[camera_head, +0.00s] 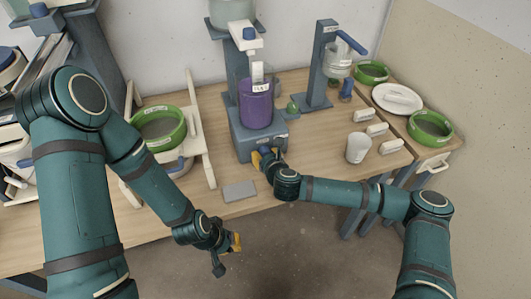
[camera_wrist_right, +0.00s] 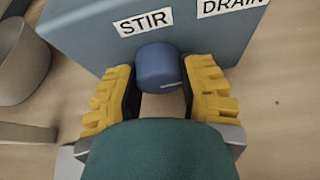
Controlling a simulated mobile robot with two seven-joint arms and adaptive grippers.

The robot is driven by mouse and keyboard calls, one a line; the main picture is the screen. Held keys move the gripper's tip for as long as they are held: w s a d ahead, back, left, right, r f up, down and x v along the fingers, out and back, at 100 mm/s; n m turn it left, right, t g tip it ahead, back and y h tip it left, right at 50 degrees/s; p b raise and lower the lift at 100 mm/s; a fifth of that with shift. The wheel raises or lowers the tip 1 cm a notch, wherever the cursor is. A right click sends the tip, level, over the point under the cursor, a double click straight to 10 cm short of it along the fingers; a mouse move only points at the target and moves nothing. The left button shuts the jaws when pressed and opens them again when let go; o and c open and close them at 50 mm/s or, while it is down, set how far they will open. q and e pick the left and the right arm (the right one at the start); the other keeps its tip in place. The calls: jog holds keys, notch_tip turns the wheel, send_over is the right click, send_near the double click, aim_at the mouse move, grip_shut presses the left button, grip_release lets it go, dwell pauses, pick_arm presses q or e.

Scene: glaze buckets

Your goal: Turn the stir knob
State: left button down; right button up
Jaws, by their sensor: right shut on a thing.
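The blue stir knob (camera_wrist_right: 159,66) sits on the front of a blue-grey stand (camera_wrist_right: 85,30), just below a label reading STIR. My right gripper (camera_wrist_right: 160,88) has its yellow fingers on both sides of the knob and is shut on it. In the head view my right gripper (camera_head: 264,158) is at the front of the stand's base (camera_head: 243,143), and the knob is hidden there. A purple bucket (camera_head: 256,108) stands on that base. My left gripper (camera_head: 228,246) hangs in front of the table edge, away from the stand; its finger opening is unclear.
A DRAIN label (camera_wrist_right: 232,6) is right of STIR. A grey plate (camera_head: 239,191) lies near the table's front edge. A white cup (camera_head: 357,150) stands at right, near small white blocks. Green-rimmed bowls (camera_head: 158,128) stand left and right. A second stand (camera_head: 315,75) is behind.

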jog(key=m+y, duration=0.2)
jog(key=m, duration=0.1)
jog(key=shift+d+m+y+p, duration=0.1)
jog(key=shift+m+y+p, duration=0.2)
jog(key=shift+m+p, duration=0.1)
jog(key=m+y+p, duration=0.1)
jog(key=m+y, duration=0.1)
jog(key=m, duration=0.1)
jog(key=shift+r+m+y, duration=0.1)
jog(key=shift+m+y, duration=0.3)
dwell(0.4)
jog(key=o, duration=0.9)
jog(key=shift+a, duration=0.2)
